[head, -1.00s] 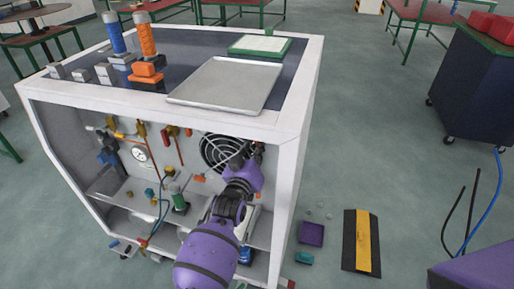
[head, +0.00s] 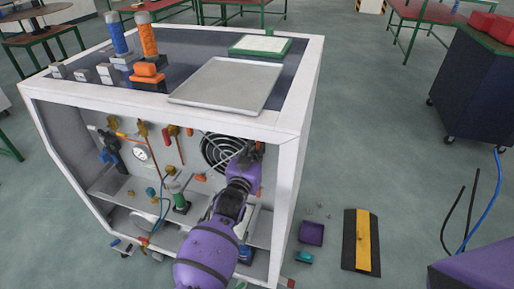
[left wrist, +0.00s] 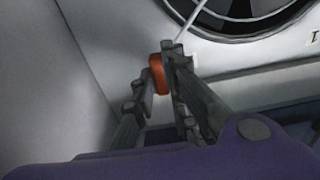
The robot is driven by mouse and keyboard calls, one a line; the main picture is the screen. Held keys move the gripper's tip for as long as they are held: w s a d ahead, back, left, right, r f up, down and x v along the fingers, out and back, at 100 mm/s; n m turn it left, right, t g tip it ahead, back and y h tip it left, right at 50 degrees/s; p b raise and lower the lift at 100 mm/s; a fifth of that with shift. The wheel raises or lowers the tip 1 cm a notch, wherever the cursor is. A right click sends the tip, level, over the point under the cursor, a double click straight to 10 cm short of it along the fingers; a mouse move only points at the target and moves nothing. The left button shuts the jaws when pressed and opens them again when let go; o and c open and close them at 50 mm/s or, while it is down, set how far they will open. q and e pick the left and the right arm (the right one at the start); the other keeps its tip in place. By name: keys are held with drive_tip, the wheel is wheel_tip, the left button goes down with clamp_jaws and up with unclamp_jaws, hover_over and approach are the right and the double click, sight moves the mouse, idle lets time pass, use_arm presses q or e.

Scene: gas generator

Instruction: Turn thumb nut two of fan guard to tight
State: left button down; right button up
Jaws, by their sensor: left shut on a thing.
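The fan guard (head: 219,153) is a round dark grille on the white inner panel of the generator, and part of it shows at the top of the left wrist view (left wrist: 235,14). My left gripper (head: 252,152) is at the guard's right side in the head view. In the left wrist view, its fingers (left wrist: 160,72) are closed around an orange thumb nut (left wrist: 155,75) on the panel beside the guard. Which number this nut bears I cannot tell. In the head view the gripper hides it. Another orange piece (head: 200,178) shows at the guard's lower left.
The cabinet's white right post (head: 287,200) stands close to my left arm. Pipes, valves and a gauge (head: 140,154) fill the panel's left side. A metal tray (head: 228,86) lies on top. A purple bin (head: 311,233) and yellow-black ramp (head: 361,240) are on the floor.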

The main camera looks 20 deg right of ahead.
use_arm(q)
drive_tip(key=c, duration=1.8)
unclamp_jaws()
drive_tip(key=shift+o, duration=0.2)
drive_tip(key=v, duration=1.2)
